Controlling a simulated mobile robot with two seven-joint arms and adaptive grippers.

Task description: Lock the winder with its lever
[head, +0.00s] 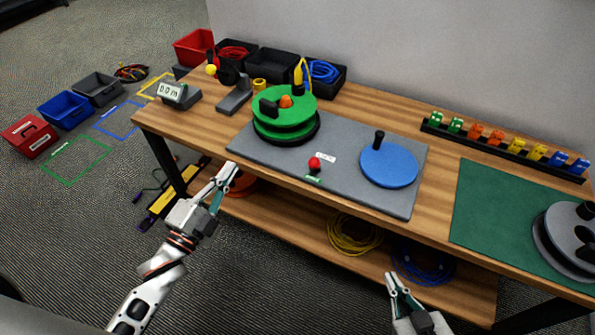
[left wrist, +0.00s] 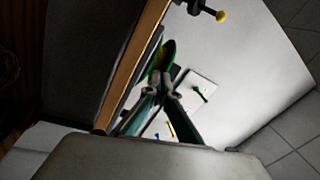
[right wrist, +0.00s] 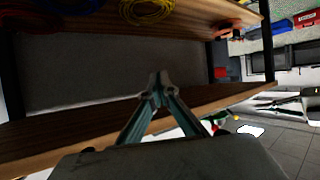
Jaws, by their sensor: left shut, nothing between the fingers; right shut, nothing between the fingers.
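The green winder (head: 285,112) stands on the grey base plate (head: 345,150) on the table, with a black handle and an orange knob on top. A lever with a red ball knob (head: 315,163) stands at the plate's front edge beside a small white label. A blue disc (head: 389,165) with a black peg lies on the plate's right part. My left gripper (head: 228,172) is shut and empty, in front of the table's front edge, left of the lever. My right gripper (head: 392,277) is shut and empty, low in front of the lower shelf. Neither touches the winder or lever.
A digital readout (head: 178,94) stands at the table's left end. Dark bins (head: 272,65) line the back. A rack of coloured clips (head: 505,145) and a green mat (head: 510,215) are at the right. Yellow cable (head: 353,234) lies on the lower shelf (head: 300,222).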

